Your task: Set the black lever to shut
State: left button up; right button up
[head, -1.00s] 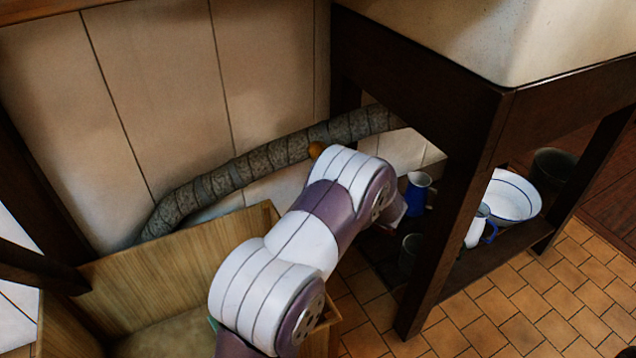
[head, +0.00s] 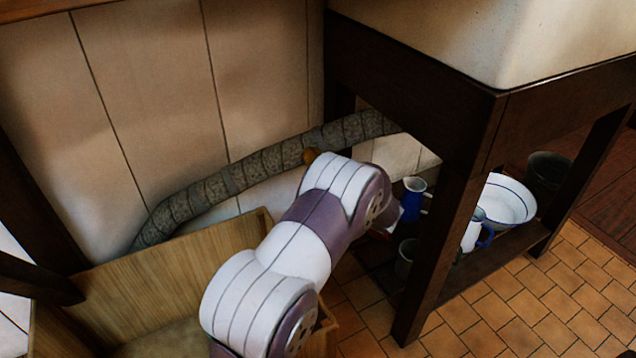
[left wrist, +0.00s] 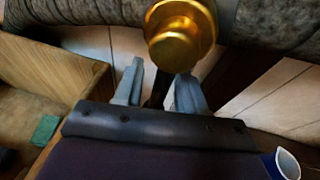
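A round brass fitting (left wrist: 180,34) sits on the lagged pipe in the left wrist view. In the head view a small orange-brown part of it (head: 311,156) shows above my left arm. A dark, narrow piece that looks like the black lever (left wrist: 155,91) runs down below the brass fitting. My left gripper (left wrist: 160,72) has its two grey fingers apart, one on each side of this dark piece. A light gap shows beside it, so the fingers do not look closed on it. In the head view my left arm hides the lever and fingers. My right gripper is out of view.
The lagged pipe (head: 225,182) runs along the panelled wall. A wooden bin (head: 165,290) stands at left. A dark-framed sink stand (head: 440,230) is close at right, with a blue jug (head: 413,196) and white bowl (head: 505,201) on its low shelf. Tiled floor is open at lower right.

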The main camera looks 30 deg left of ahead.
pick_arm(q)
jog(key=p+v, duration=0.6)
jog(key=v, duration=0.6)
jog(key=shift+s+d, duration=0.2)
jog(key=shift+d, duration=0.1)
